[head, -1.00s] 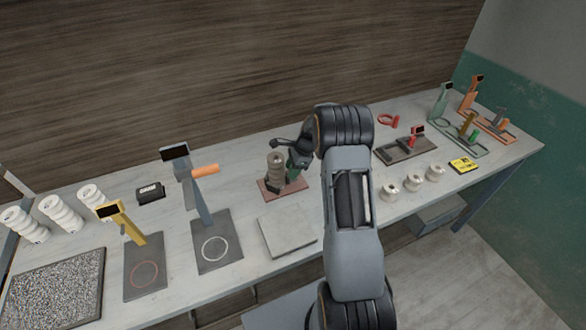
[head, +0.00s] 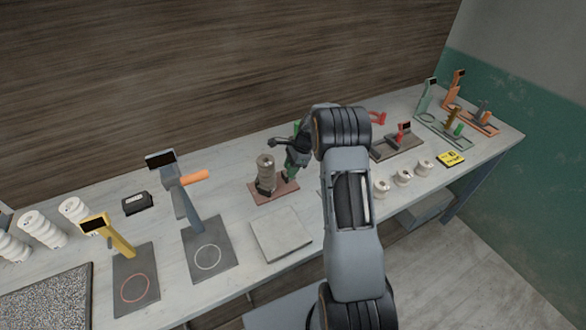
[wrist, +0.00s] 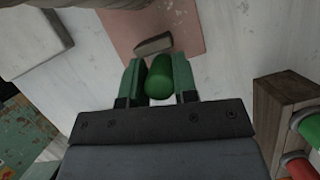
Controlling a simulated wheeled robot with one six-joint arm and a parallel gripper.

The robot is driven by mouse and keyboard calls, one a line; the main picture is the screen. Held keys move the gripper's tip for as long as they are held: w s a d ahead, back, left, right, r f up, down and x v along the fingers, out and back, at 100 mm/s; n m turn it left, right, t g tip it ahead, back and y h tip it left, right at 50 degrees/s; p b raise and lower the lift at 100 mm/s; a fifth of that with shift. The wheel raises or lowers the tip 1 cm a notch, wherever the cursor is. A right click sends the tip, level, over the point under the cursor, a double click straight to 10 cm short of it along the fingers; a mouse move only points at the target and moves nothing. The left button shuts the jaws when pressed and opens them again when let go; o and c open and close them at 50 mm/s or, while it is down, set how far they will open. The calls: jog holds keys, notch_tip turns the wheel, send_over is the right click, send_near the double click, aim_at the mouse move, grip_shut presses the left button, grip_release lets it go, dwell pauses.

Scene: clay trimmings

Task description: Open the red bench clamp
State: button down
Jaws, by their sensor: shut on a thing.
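The red bench clamp's flat red base (head: 287,187) lies on the bench in the middle of the head view. A grey stacked piece (head: 265,170) stands on its left part. In the wrist view the base (wrist: 190,22) is at the top, with a grey block (wrist: 153,44) on it. My gripper (head: 294,166) is over the base's right side. Its green fingers (wrist: 159,66) are shut on a green round handle (wrist: 160,80), one on each side. The handle's link to the clamp is hidden.
A square grey slab (head: 281,234) lies in front of the clamp. A grey press with an orange grip (head: 180,195) stands to the left. A dark-based clamp with a red handle (head: 402,135) is to the right. A wooden block (wrist: 283,105) shows in the wrist view.

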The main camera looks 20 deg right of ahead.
jog(key=shift+d, duration=0.25)
jog(key=c, duration=1.1)
grip_release()
jog(key=shift+d, duration=0.25)
jog(key=shift+o, duration=1.1)
jog(key=shift+a, duration=0.3)
jog(key=b+v, duration=0.2)
jog(key=v, duration=1.1)
jog(key=shift+r, duration=0.4)
jog(key=shift+s, duration=0.1)
